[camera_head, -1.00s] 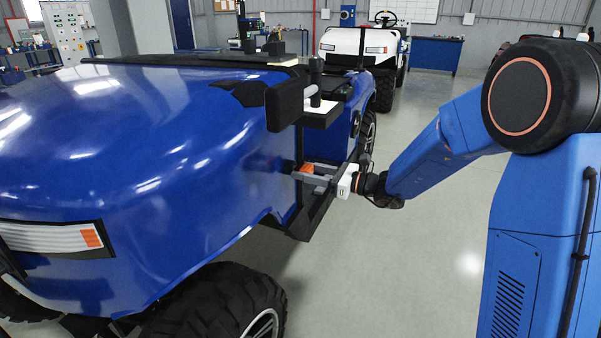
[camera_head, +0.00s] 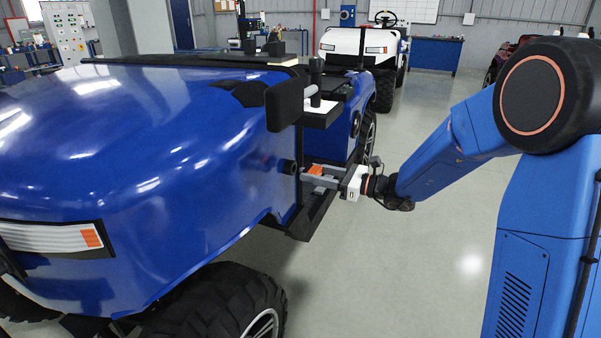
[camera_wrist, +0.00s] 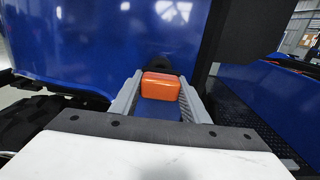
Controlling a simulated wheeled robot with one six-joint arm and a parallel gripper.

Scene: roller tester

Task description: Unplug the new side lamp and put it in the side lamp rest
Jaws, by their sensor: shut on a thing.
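The orange side lamp (camera_head: 315,170) is held between the grey fingers of my gripper (camera_head: 308,172), beside the blue vehicle's flank. In the wrist view the orange lamp (camera_wrist: 160,84) sits between both fingers, its face towards my camera. A black round socket (camera_head: 288,167) sticks out of the blue body panel. In the head view there is a small gap between it and the fingertips. In the wrist view the dark socket (camera_wrist: 159,62) shows partly behind the lamp. I cannot clearly identify the side lamp rest.
A black mirror-like part (camera_head: 285,104) and a white-topped ledge (camera_head: 322,110) with an upright black knob stand above my gripper. A black side step (camera_head: 312,215) lies below it. The front wheel (camera_head: 225,305) is nearer. Open floor (camera_head: 400,265) lies to the right.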

